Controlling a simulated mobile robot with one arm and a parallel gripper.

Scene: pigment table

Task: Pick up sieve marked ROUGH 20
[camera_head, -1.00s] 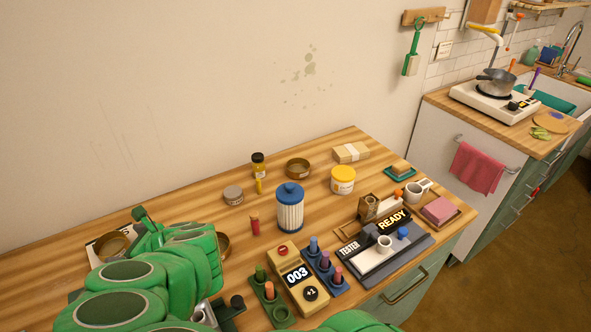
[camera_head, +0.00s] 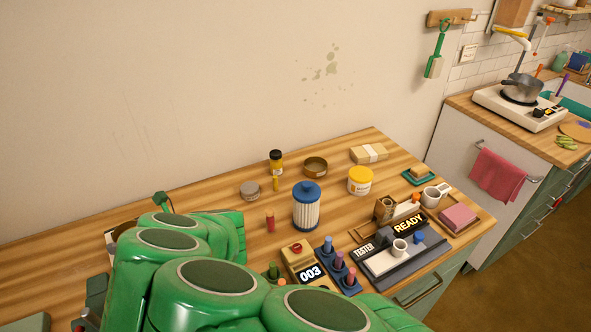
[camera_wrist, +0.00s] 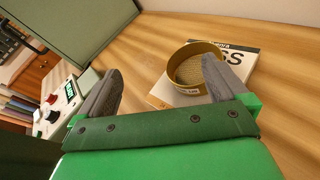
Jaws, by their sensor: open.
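In the wrist view my gripper (camera_wrist: 162,68) is open, with its two grey fingers wide apart and nothing between them. A round brass sieve (camera_wrist: 182,80) with a mesh bottom lies just beyond the right finger, which covers part of it. It rests on a white book or box (camera_wrist: 243,62) on the wooden table. In the head view my green arm hides the gripper and nearly all of that sieve. Another brass round sieve-like ring (camera_head: 316,166) stands at the back of the table, with no readable label.
A tester marked READY (camera_head: 400,262) is at the right. In the wrist view a green panel (camera_wrist: 75,30) stands at upper left.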

